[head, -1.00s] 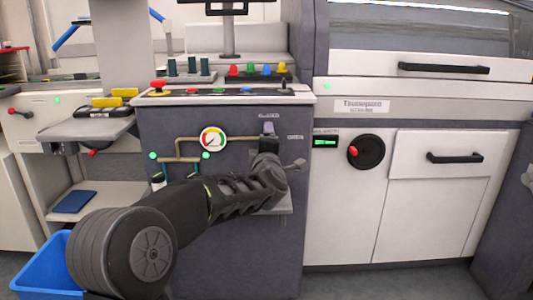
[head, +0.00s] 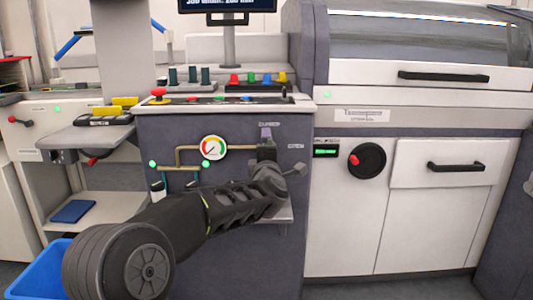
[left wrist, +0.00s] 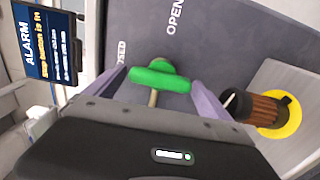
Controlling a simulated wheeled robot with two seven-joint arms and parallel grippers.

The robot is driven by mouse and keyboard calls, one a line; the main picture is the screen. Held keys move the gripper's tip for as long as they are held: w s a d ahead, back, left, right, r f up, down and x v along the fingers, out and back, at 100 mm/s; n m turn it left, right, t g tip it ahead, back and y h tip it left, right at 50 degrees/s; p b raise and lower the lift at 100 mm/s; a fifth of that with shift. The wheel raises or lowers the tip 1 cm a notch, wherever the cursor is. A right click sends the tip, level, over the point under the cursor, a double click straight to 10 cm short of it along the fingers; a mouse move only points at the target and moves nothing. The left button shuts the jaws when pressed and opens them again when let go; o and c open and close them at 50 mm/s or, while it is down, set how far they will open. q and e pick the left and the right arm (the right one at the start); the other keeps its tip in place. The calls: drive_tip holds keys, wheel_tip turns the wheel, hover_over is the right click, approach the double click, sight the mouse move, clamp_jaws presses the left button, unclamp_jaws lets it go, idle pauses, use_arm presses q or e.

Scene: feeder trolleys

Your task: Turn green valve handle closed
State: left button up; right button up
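The green valve handle (left wrist: 160,77) shows in the left wrist view as a rounded bar on a pale stem, in front of a grey panel lettered OPEN and, partly hidden, CLOSED. My left gripper (left wrist: 160,78) has its purple fingers spread, one near each end of the bar. I cannot tell whether they touch it. In the head view my left gripper (head: 266,133) is at the right part of the dark cabinet front (head: 235,240), and it hides the handle. My right gripper is in neither view.
A round gauge (head: 213,148) and brass pipes sit left of my gripper. A black handwheel (head: 367,161) is on the white cabinet to the right. In the left wrist view, a brown ridged knob on a yellow disc (left wrist: 290,125) is close right of my finger; an alarm screen (left wrist: 45,42) is upper left.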

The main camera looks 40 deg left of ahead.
use_arm(q)
drive_tip(key=shift+o, duration=0.2)
drive_tip(key=p+v, duration=0.1)
drive_tip(key=v, duration=0.6)
drive_tip(key=shift+s+d, duration=0.25)
drive_tip(key=shift+s, duration=0.05)
idle(0.4)
